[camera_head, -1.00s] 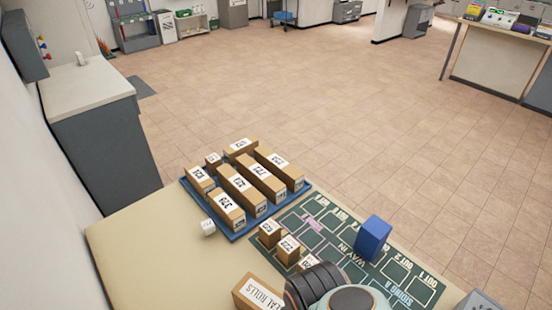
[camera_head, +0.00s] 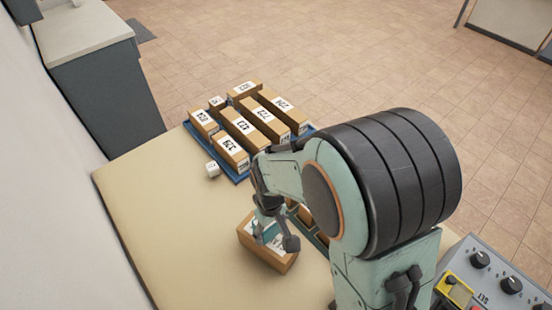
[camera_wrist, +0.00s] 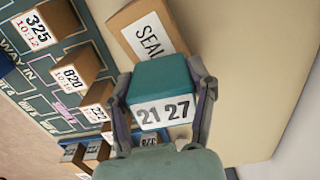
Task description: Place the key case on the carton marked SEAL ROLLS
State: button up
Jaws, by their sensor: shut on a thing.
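The key case appears to be the teal box with a white label reading 21 27 (camera_wrist: 162,92) in the wrist view. My gripper (camera_wrist: 163,84) is shut on it, one finger on each side. In the head view, my gripper (camera_head: 272,232) is above the carton, with a bit of the teal case (camera_head: 266,231) showing between its fingers. The brown carton with the SEAL label (camera_head: 254,250) stands on the tan table and also shows behind the case in the wrist view (camera_wrist: 126,22). I cannot tell whether the case touches its top.
A blue tray (camera_head: 239,180) holds several numbered cartons, with a small white cube (camera_head: 212,169) beside it. Small numbered boxes (camera_wrist: 82,63) stand on a green marked mat (camera_wrist: 18,69). A control box (camera_head: 490,270) sits at lower right. The table's left part (camera_head: 160,220) is clear.

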aim_at(271, 226)
jog(key=shift+f, duration=0.65)
jog(key=shift+f, duration=0.2)
jog(key=o, duration=1.2)
notch_tip(271, 226, up, 12)
jog(key=shift+r, duration=0.25)
jog(key=s+d+m, duration=0.2)
jog(key=s+d, duration=0.2)
jog(key=s+d+r+m, duration=0.1)
jog(key=s+d+m, duration=0.2)
jog(key=s+d, duration=0.1)
jog(key=s+d+r+m, duration=0.1)
jog(key=s+d+m, duration=0.1)
jog(key=s+d, duration=0.2)
jog(key=shift+s+r+m+y, duration=0.15)
jog(key=shift+s+m+y, duration=0.05)
jog(key=shift+s, duration=0.45)
jog(key=shift+s+r+m+y, duration=0.1)
jog(key=shift+s+m+y, duration=0.1)
jog(key=shift+s, duration=0.4)
